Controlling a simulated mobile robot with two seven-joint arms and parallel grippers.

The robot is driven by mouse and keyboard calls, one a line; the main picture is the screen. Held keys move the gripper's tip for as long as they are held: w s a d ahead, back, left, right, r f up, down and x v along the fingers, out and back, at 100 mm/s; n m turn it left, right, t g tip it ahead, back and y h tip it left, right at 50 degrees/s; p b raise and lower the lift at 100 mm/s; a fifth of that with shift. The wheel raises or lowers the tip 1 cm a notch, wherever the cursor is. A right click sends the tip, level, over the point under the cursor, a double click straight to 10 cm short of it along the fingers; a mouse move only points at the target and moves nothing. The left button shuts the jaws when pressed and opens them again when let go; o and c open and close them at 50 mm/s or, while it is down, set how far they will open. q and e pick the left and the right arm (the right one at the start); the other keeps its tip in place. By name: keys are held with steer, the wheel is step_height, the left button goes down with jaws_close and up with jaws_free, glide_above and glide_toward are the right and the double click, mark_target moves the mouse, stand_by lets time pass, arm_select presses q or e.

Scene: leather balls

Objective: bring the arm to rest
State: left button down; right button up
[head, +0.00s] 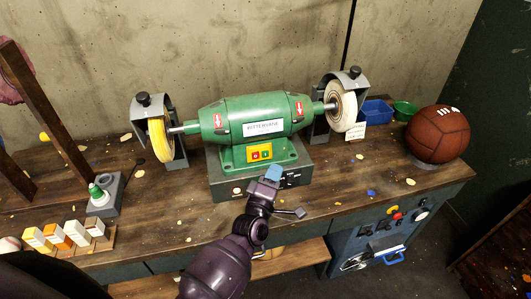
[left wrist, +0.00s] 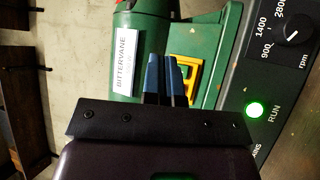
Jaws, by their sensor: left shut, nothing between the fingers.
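My left gripper (head: 271,175) is in front of the green bench grinder (head: 246,115), over the front of its dark control base. In the left wrist view the two blue fingers (left wrist: 165,78) are together with nothing between them. They overlap the grinder's yellow switch frame (left wrist: 189,76) in that view; I cannot tell whether they touch it. A green RUN lamp (left wrist: 254,108) is lit on the base, and a speed knob (left wrist: 293,29) is beside it. My right gripper is not in view.
The grinder has a yellow wheel (head: 160,139) and a pale wheel (head: 343,105). A brown leather ball (head: 437,134) sits at the bench's right end, near a blue bin (head: 376,112) and green bowl (head: 404,110).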

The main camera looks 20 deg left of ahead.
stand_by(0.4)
arm_select(q)
steer(key=s+a+f+m+g, duration=0.3)
steer(key=s+a+f+m, duration=0.1)
steer(key=s, duration=0.4)
steer(key=s+a+f+m+g, duration=0.3)
steer(key=s+a+f+m, duration=0.1)
steer(key=s+m, duration=0.3)
steer(key=s+a+f+m+g+y, duration=0.1)
steer(key=s+a+f+m+g, duration=0.2)
steer(key=s, duration=0.6)
step_height(320, 180, down, 3)
steer(key=shift+s+a+r+m, duration=0.15)
steer(key=shift+s+a+m, duration=0.3)
steer(key=shift+m, duration=0.75)
